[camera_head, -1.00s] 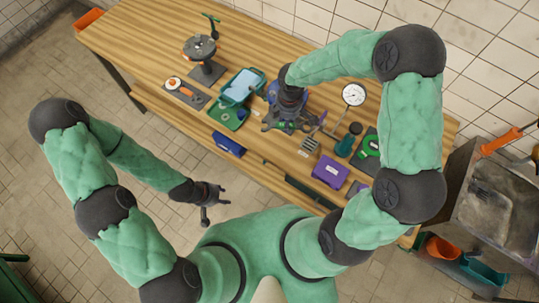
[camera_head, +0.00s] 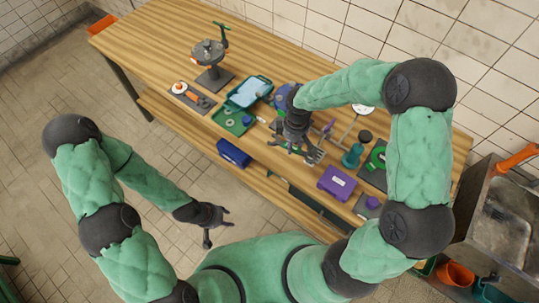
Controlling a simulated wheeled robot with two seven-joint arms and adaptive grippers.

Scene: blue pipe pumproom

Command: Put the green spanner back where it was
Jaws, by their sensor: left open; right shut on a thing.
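My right gripper (camera_head: 295,147) points down over the middle of the wooden workbench (camera_head: 160,50), close above its front part. I cannot clearly pick out the green spanner. A green bar-like piece (camera_head: 221,33) stands up by the round grey device at the back left, and I cannot tell whether it is a spanner. My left gripper (camera_head: 217,226) is open and empty, over the floor in front of the bench.
A green tray (camera_head: 232,122) and a light blue-topped box (camera_head: 249,91) lie left of the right gripper. Right of it are a purple box (camera_head: 337,182), a dark green bottle (camera_head: 353,155) and a dark mat (camera_head: 372,178). A blue case (camera_head: 234,153) is at the front edge.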

